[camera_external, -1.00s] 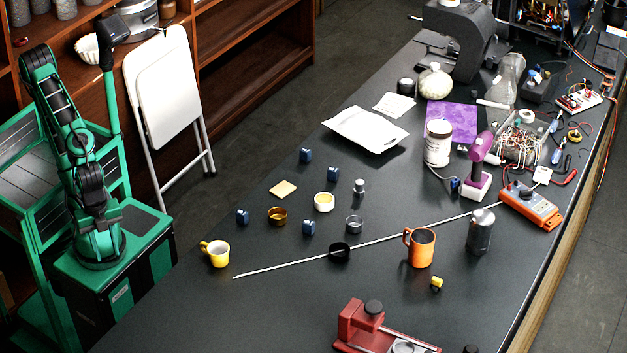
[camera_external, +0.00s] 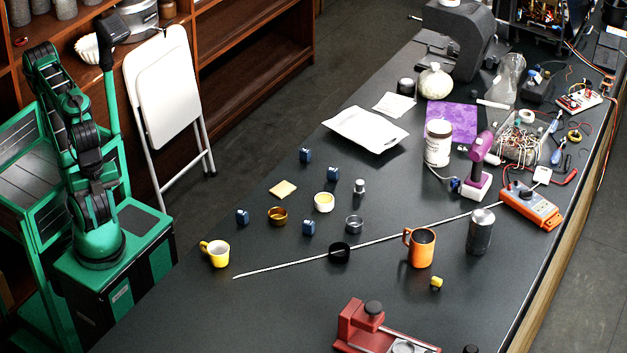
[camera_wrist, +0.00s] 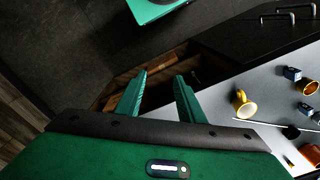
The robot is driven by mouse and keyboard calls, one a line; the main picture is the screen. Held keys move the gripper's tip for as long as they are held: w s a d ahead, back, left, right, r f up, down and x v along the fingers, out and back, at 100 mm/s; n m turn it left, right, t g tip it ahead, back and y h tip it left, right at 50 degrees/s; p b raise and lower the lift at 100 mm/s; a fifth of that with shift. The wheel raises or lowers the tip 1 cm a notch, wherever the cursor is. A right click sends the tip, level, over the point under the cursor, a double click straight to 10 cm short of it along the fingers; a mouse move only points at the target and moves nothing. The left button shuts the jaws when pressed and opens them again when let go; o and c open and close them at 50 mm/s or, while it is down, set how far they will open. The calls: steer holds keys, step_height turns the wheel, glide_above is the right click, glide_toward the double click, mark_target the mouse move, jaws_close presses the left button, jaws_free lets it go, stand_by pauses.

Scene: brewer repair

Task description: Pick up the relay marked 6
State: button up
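Several small blue relays are spread over the dark bench in the external view: one at the back (camera_external: 305,155), one right of it (camera_external: 332,174), one at the left (camera_external: 242,216) and one in front (camera_external: 308,227). Their markings are too small to read, so I cannot tell which is 6. My gripper (camera_wrist: 160,82) is open and empty, off the bench's side and away from the relays. Its fingertips are not clear in the external view.
Around the relays stand a yellow cup (camera_external: 216,253), an amber ring (camera_external: 277,216), a yellow-white cup (camera_external: 324,202) and a glass dish (camera_external: 354,225). A long thin rod (camera_external: 290,265) crosses the bench. An orange mug (camera_external: 420,247) stands further right. The bench's near left is clear.

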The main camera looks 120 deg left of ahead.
steer(key=w+a+f+m+t+y, duration=0.3)
steer(key=w+a+f+m+y, duration=0.15)
steer(key=w+a, duration=0.85)
steer(key=w+a+r+m+y, duration=0.3)
steer(key=a+y, duration=0.1)
steer(key=a, duration=0.2)
steer(key=w+a+r+m+y, duration=0.2)
steer(key=a+r+m+y, duration=0.1)
steer(key=a+m+y, duration=0.15)
steer(key=n, duration=0.1)
glide_toward(239, 214)
steer(key=shift+s+a+h, duration=0.2)
steer(key=shift+a+h, duration=0.2)
steer(key=x, duration=0.5)
steer(key=shift+w, duration=0.1)
steer(key=shift+x, duration=2.85)
steer(key=shift+w+r, duration=0.1)
steer(key=shift+r, duration=0.1)
steer(key=shift+c, duration=0.3)
